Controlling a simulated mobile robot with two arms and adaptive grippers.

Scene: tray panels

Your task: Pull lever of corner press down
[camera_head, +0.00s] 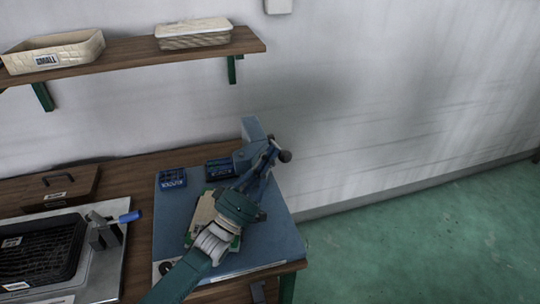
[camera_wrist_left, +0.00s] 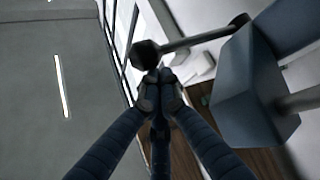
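The corner press (camera_head: 252,133) is a blue-grey machine at the back right of the bench, partly hidden behind my left arm. A dark round knob (camera_head: 285,156) of its lever shows at its right side. In the left wrist view the lever rod (camera_wrist_left: 195,38) runs from a dark knob (camera_wrist_left: 146,53) to the blue-grey press body (camera_wrist_left: 240,95). My left gripper (camera_wrist_left: 160,80) has its fingertips together just at the near side of that knob. I see nothing held between them; whether they touch the knob is unclear. My right gripper is not in view.
A blue mat (camera_head: 270,240) covers the bench under the press, with a small blue bin (camera_head: 172,180) on it. A black tray (camera_head: 40,255) and a blue-handled clamp (camera_head: 120,220) stand at left. A shelf (camera_head: 130,50) with baskets hangs above. Open floor lies at right.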

